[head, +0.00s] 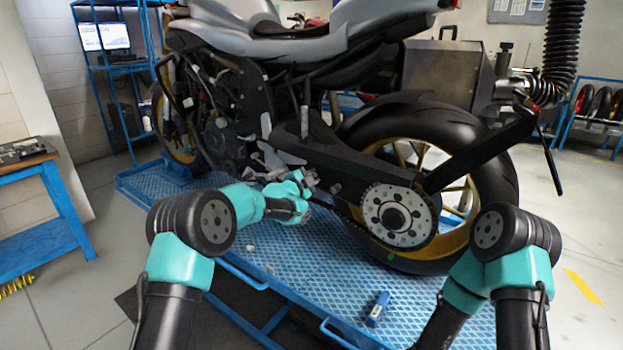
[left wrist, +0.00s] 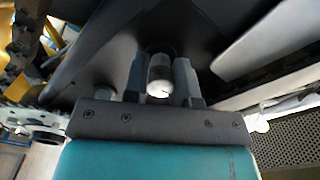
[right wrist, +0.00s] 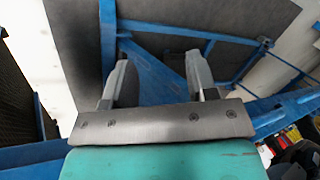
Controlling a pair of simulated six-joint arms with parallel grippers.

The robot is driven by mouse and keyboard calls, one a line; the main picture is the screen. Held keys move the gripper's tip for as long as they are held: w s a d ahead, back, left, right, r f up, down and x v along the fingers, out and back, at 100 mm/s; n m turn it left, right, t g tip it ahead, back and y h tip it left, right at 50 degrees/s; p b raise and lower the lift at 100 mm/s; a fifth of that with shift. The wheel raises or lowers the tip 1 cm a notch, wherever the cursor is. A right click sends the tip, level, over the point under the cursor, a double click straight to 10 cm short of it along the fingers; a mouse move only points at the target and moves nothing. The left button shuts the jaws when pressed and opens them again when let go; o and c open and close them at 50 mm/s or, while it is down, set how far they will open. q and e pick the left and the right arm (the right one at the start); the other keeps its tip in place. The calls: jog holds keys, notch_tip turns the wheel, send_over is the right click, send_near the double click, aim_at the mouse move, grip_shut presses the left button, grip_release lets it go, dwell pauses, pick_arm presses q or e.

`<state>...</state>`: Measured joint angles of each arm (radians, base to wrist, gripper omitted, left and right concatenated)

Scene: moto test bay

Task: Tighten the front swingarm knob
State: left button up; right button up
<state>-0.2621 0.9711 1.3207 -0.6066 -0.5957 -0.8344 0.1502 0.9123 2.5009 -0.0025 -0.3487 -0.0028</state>
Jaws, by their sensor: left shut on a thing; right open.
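In the left wrist view, the front swingarm knob (left wrist: 160,72), pale and round-ended, stands between the fingers of my left gripper (left wrist: 160,82), which is shut on it. In the head view my left gripper (head: 308,182) reaches to the dark swingarm (head: 345,163); the held knob is not clear there. A second, grey knob stands nearer the rear wheel (head: 336,187); it also shows at the left in the left wrist view (left wrist: 104,95). My right gripper (right wrist: 160,70) is open and empty in the right wrist view, away from the swingarm. In the head view its fingers are hidden.
The motorcycle stands on a blue lift platform (head: 300,270). The chain sprocket (head: 396,214) and rear tyre (head: 490,190) are right of my left gripper. A blue object (head: 378,308) and small pale pieces (head: 250,249) lie on the platform. A blue workbench (head: 35,200) stands left.

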pick_arm(q)
jog(key=o, duration=0.9)
jog(key=shift+o, duration=0.2)
jog(key=shift+s+a, duration=0.1)
jog(key=v, duration=1.7)
jog(key=shift+s, duration=0.1)
